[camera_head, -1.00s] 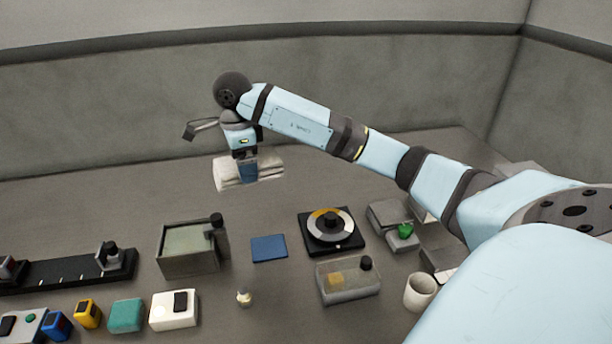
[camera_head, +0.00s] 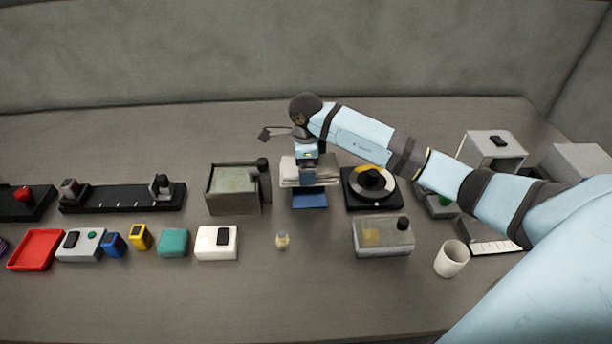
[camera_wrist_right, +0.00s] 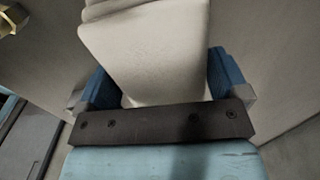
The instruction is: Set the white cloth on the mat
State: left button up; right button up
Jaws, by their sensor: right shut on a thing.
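The folded white cloth (camera_head: 290,173) is held in my right gripper (camera_head: 305,178), which is shut on it. In the head view the cloth covers the back part of the small blue mat (camera_head: 310,201), whose front part shows below it. I cannot tell whether the cloth touches the mat or hangs just above it. In the right wrist view the cloth (camera_wrist_right: 150,55) fills the middle between the blue fingers of the right gripper (camera_wrist_right: 160,85). The mat is not seen there. My left gripper is not in view.
An open grey-green box (camera_head: 232,206) with a dark post stands left of the mat. A black reel turntable (camera_head: 372,206) is close on the right.

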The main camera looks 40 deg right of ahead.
jog(key=shift+f, duration=2.2)
jog(key=o, duration=0.7)
jog(key=shift+f, duration=0.15)
jog(key=shift+c, duration=0.2)
notch_tip(320, 180, up, 12)
jog(key=shift+r+b, duration=0.2)
jog(key=shift+b, duration=0.1)
jog(key=shift+s+f, duration=0.1)
